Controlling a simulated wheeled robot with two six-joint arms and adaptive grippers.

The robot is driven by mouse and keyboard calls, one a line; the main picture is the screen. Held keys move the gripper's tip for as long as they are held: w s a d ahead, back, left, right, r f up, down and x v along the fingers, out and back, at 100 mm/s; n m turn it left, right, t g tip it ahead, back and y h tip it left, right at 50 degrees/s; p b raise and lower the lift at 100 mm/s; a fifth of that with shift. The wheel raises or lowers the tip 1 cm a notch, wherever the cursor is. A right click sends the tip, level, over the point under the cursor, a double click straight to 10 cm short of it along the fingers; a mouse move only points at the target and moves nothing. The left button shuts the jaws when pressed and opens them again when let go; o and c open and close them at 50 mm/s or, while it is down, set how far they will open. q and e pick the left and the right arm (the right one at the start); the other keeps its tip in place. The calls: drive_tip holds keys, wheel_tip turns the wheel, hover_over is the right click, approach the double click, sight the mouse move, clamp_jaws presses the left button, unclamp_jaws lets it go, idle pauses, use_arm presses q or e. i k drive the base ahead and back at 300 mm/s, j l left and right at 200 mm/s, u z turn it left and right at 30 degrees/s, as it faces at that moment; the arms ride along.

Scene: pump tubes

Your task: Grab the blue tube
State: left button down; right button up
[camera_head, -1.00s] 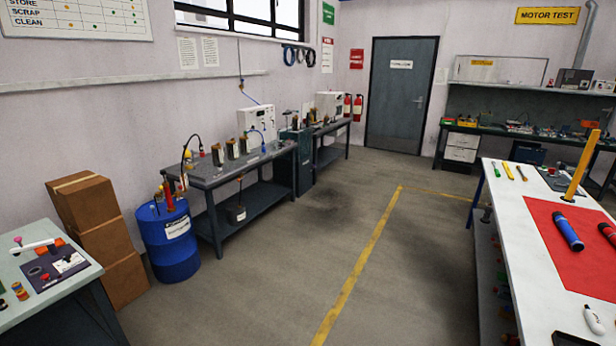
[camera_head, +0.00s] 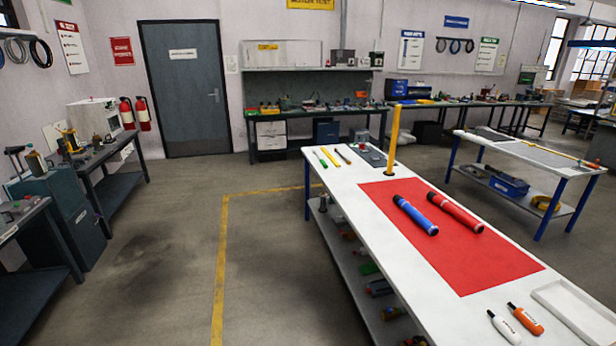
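A blue tube (camera_head: 416,215) with dark ends lies on a red mat (camera_head: 475,262) on the white workbench (camera_head: 345,185), right of the middle of the head view. A red tube (camera_head: 455,212) lies beside it on its right, roughly parallel and apart from it. A yellow post (camera_head: 393,140) stands upright on the bench behind the mat. Neither of my grippers shows in the head view.
Several slim tools (camera_head: 328,158) lie at the bench's far end. A white bottle (camera_head: 504,327), an orange bottle (camera_head: 525,319) and a white tray (camera_head: 580,308) are near its front end. The floor left of the bench, marked by a yellow line (camera_head: 222,255), is clear.

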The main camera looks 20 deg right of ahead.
sight(432, 230)
drive_tip(key=i+j+z, duration=0.25)
drive_tip(key=i, duration=0.35)
drive_tip(key=i+j+z, duration=0.25)
drive_tip(key=i, duration=0.3)
drive_tip(key=i+j+z, duration=0.25)
drive_tip(key=i+j, duration=0.25)
